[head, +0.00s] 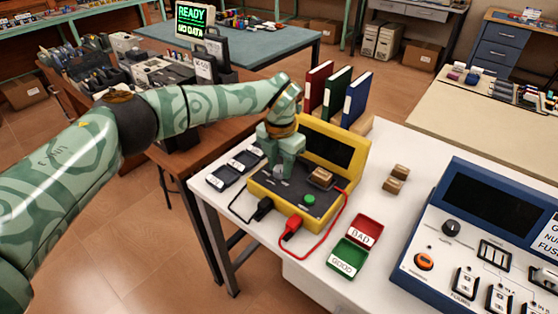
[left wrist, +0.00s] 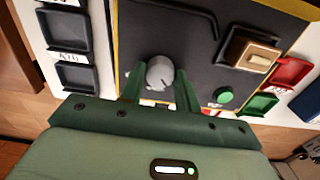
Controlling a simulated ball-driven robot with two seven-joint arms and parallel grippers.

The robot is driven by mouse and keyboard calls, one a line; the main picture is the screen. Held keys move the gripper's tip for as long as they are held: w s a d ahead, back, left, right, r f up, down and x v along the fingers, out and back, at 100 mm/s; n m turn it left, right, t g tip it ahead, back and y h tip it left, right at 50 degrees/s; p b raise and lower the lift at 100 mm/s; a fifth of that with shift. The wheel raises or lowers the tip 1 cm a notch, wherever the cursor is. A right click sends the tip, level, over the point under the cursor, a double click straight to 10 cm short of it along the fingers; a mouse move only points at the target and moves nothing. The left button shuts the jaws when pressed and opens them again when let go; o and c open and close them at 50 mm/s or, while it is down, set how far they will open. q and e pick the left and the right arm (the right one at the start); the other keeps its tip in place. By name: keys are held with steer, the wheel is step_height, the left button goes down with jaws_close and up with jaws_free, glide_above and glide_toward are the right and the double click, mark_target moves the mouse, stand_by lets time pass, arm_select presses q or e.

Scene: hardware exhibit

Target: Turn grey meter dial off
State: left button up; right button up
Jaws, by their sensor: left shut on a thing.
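The yellow meter (head: 331,148) stands on the white table, with a dark face and screen. Its grey dial (head: 279,171) shows just under my left gripper (head: 280,168). In the left wrist view the grey dial (left wrist: 160,73), with a dark pointer mark, sits between the two green fingers of my left gripper (left wrist: 160,82). The fingers are shut on it from both sides. The words around the dial are hidden, so its setting cannot be read. My right gripper is not in view.
A brown block sits in the meter's slot (head: 320,178), near a green button (head: 309,199). Black and red leads plug into its front. Red BAD (head: 366,231) and green GOOD (head: 347,256) trays lie in front. A blue panel (head: 484,240) stands at right; binders (head: 337,92) stand behind.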

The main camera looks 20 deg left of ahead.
mark_target(280, 168)
arm_select(q)
steer(key=shift+n, duration=0.3)
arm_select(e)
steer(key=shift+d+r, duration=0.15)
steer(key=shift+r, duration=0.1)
arm_select(q)
steer(key=o, duration=1)
step_height(280, 168, up, 16)
steer(key=p, duration=0.4)
steer(key=shift+r, duration=0.15)
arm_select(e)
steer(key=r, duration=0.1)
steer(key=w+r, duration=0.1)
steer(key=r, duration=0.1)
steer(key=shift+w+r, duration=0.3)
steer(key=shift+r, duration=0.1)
